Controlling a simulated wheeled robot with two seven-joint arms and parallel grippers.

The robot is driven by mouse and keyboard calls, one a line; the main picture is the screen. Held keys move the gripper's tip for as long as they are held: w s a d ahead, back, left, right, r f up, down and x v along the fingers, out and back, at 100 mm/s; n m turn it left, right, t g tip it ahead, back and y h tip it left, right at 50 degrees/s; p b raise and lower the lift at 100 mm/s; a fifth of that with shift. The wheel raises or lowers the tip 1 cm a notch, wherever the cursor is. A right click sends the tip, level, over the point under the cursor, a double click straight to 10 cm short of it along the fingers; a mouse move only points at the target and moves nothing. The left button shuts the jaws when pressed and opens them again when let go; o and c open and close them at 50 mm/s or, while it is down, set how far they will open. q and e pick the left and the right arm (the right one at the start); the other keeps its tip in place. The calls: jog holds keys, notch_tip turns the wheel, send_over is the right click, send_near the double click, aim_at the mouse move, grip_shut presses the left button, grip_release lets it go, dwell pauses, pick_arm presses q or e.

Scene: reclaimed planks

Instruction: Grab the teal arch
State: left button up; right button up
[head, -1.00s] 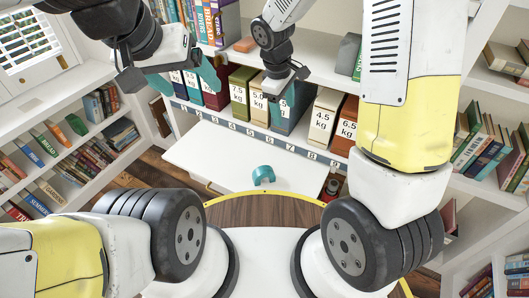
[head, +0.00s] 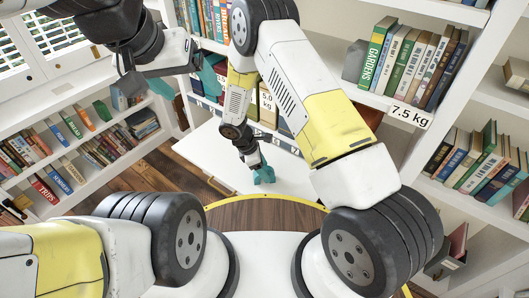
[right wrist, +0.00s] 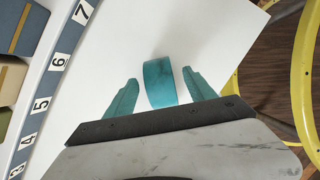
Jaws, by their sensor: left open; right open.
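The teal arch (right wrist: 160,82) lies on the white surface and shows between the two teal fingers of my right gripper (right wrist: 160,76) in the right wrist view. That gripper is open, one finger on each side of the arch with a gap to each. In the head view my right gripper (head: 262,174) is over the white surface, and its teal fingers and the arch run together there. My left gripper (head: 170,82) is open and empty at the upper left, away from the arch.
The white surface (head: 205,150) is otherwise clear around the arch. A strip with numbers (right wrist: 50,85) and weight-labelled boxes edge it. A yellow rail (right wrist: 245,50) runs on its other side. Bookshelves (head: 75,150) stand left and right.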

jog(key=x, duration=0.3)
jog(key=shift+f, duration=0.35)
grip_shut()
